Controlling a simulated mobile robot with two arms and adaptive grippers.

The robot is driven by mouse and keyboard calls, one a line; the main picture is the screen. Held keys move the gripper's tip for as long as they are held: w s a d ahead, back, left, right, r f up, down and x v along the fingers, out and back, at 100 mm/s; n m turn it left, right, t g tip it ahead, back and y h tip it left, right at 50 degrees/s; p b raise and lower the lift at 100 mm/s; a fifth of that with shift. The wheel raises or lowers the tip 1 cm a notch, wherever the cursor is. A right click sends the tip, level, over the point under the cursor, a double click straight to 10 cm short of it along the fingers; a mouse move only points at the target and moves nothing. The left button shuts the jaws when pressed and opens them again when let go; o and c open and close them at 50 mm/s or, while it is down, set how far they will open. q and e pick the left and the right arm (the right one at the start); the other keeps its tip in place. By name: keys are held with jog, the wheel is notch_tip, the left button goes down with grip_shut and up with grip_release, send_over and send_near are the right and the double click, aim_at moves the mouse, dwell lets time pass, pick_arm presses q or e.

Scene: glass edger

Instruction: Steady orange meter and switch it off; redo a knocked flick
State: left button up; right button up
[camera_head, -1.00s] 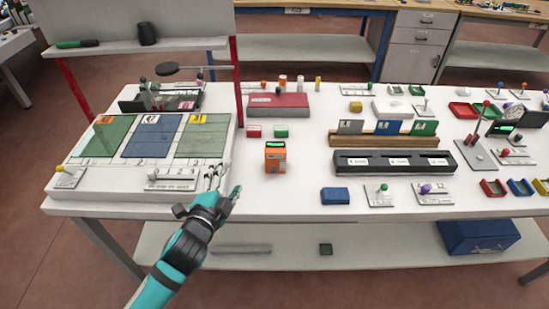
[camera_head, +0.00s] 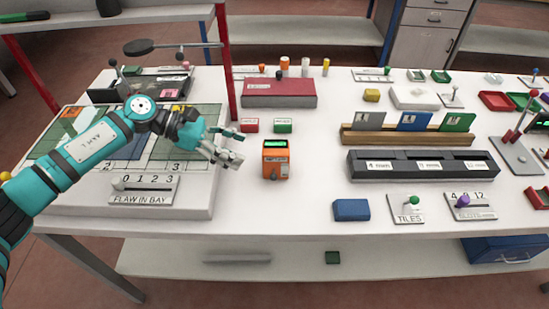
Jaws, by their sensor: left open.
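The orange meter (camera_head: 276,160) stands upright on the white table in the middle of the view. Its small screen on top (camera_head: 275,144) is lit green, and a small dark knob or lever (camera_head: 274,177) shows low on its front. My left gripper (camera_head: 238,150) is open and empty, just left of the meter and apart from it, with its fingers pointing right. My right gripper is not in view.
A red block (camera_head: 249,126) and a green block (camera_head: 283,126) stand behind the meter. The raised tile board with a "FLAW IN BAY" slider (camera_head: 144,190) is at left. A black slotted rack (camera_head: 420,166) and a blue block (camera_head: 351,210) are at right. The table front is clear.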

aim_at(272, 162)
pick_arm(q)
jog(key=shift+s+d+f, duration=0.15)
jog(key=shift+d+f, duration=0.05)
jog(key=shift+d, duration=0.25)
jog(key=x, duration=0.5)
jog(key=shift+p, duration=0.3)
jog(key=shift+b+x, duration=0.8)
jog(key=shift+x, duration=0.3)
jog(key=shift+b+x, duration=0.4)
jog(key=shift+x, duration=0.5)
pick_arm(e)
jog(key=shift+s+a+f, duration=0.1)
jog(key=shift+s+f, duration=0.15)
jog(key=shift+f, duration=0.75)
